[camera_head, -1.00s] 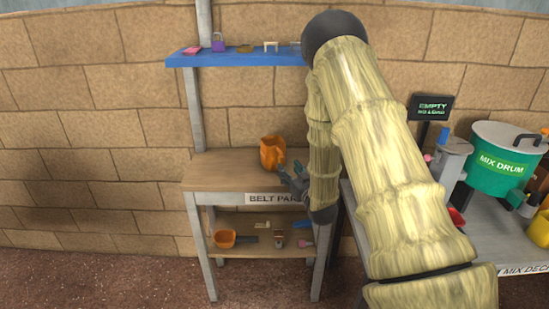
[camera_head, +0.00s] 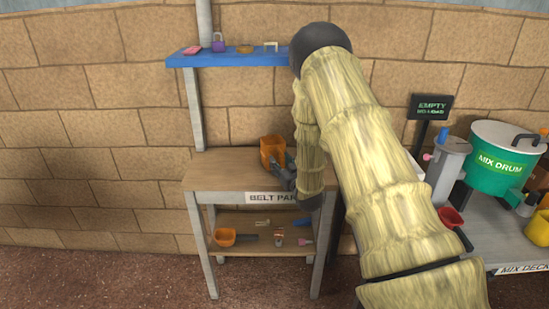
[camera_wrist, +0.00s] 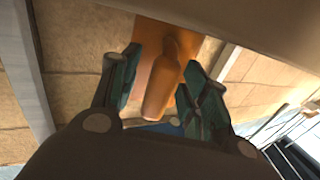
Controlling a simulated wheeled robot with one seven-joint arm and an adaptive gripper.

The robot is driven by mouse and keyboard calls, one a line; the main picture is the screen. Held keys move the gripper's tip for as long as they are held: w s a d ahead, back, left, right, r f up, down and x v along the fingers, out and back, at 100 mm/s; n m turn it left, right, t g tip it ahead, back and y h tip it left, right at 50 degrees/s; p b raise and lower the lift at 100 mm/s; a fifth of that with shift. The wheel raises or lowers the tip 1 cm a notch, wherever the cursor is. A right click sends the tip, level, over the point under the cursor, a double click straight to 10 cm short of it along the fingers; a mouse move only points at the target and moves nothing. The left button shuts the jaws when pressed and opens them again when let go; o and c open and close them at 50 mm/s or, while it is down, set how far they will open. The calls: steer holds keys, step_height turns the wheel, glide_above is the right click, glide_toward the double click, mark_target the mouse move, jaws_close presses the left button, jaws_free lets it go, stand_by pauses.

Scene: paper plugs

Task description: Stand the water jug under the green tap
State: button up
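The orange jug (camera_head: 270,147) is at the wooden top of the belt parts bench (camera_head: 225,172), its dark opening partly showing. It looks tilted or turned, and I cannot tell whether it touches the bench. My gripper (camera_head: 285,168) is at its right side, partly hidden by my arm. In the wrist view the jug's handle (camera_wrist: 162,88) lies between the two teal fingers of my gripper (camera_wrist: 162,72). The fingers are close to the handle, but whether they press on it is unclear. I cannot make out a green tap.
A green mix drum (camera_head: 497,175) stands on the mix deck at right, below a dark "EMPTY" sign (camera_head: 430,107). A yellow container (camera_head: 540,228) and a red scoop (camera_head: 450,217) are near it. A blue shelf (camera_head: 235,59) hangs above the bench.

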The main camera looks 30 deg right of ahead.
jaws_close()
steer(key=shift+r, duration=0.1)
